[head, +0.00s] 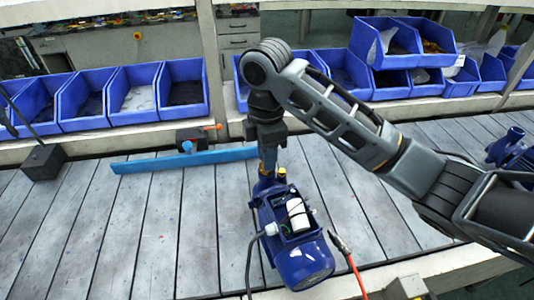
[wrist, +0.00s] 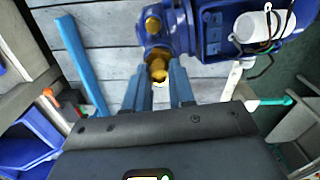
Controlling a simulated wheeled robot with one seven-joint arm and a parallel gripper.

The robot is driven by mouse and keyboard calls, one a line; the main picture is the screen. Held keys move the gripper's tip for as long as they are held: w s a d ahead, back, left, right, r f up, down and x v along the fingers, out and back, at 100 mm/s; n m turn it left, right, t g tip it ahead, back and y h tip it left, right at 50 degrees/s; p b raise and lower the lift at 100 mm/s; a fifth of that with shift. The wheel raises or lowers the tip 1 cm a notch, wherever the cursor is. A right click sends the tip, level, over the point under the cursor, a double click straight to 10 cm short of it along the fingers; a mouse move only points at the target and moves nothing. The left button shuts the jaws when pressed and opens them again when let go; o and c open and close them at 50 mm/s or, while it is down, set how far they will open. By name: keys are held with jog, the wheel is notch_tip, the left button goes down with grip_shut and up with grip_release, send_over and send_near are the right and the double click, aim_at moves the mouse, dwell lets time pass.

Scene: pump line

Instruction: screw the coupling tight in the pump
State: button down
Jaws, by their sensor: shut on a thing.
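The blue pump (head: 300,258) lies on the slatted table below my gripper, with a white cylinder on its side; its blue body (wrist: 212,30) fills the top right of the wrist view. The brass coupling (wrist: 158,68) sits at the pump's port, between my two blue fingers. My gripper (wrist: 159,82) is shut on the coupling. In the head view my gripper (head: 268,158) points down at the pump's far end, and the coupling is mostly hidden there. How deep the thread sits cannot be seen.
A blue bar (head: 186,160) lies on the table behind the pump, left of my gripper. Blue bins (head: 135,92) line the back shelf. A red-handled tool (head: 350,262) is right of the pump. The table's left part is mostly clear.

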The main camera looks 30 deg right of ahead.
jog(key=shift+m, duration=1.7)
jog(key=m, duration=0.3)
jog(key=c, duration=1)
grip_release()
jog(key=shift+c, duration=0.2)
jog(key=n, duration=0.3)
jog(key=shift+n+b, duration=0.3)
jog(key=n, duration=0.3)
jog(key=shift+b, duration=0.3)
